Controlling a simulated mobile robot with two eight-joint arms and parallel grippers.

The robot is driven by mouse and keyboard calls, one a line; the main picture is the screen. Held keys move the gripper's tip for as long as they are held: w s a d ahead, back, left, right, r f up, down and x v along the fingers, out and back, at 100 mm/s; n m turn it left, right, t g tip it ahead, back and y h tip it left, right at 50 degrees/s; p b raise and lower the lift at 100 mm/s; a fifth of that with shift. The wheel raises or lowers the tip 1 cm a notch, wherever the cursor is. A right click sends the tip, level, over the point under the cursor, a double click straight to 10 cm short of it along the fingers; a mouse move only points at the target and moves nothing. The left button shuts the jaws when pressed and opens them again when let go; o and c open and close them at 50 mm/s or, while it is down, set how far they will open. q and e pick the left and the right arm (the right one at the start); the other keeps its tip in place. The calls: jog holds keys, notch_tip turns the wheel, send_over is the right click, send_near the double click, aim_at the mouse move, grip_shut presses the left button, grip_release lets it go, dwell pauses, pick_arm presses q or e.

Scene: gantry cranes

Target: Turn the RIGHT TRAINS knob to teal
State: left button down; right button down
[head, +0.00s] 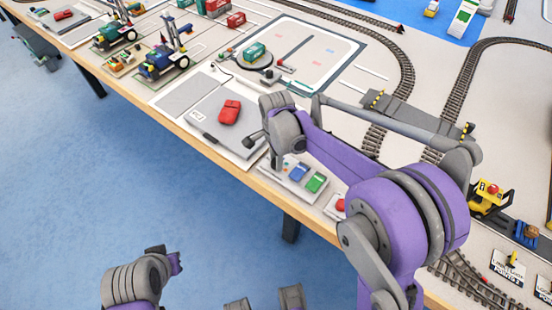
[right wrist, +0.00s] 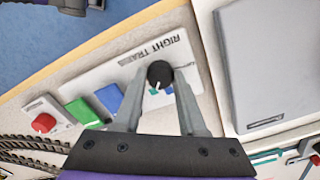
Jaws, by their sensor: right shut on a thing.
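The RIGHT TRAINS knob (right wrist: 160,74) is a small black dial with a white pointer line, on a pale panel (right wrist: 112,72) lettered "RIGHT TRAI...", the rest of the word hidden. My right gripper (right wrist: 160,78) is shut on the knob, with one grey finger on each side. In the right wrist view the pointer line is toward the bottom of the knob. Small coloured marks lie beside the knob, but the fingers partly cover them and I cannot tell which one the pointer meets. In the head view the panel (head: 297,184) is partly behind my right arm.
A blue button (right wrist: 109,97) and a green button (right wrist: 82,112) sit on the same panel. A red knob (right wrist: 43,122) is on a separate plate beside it. A grey pad with a red car (head: 229,111) lies left of the panel. Rail tracks (head: 398,108) lie behind my arm.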

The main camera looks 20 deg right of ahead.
dwell(0.4)
jog(key=shift+c, duration=2.3)
grip_release()
notch_tip(320, 180, up, 11)
jog(key=p, duration=0.1)
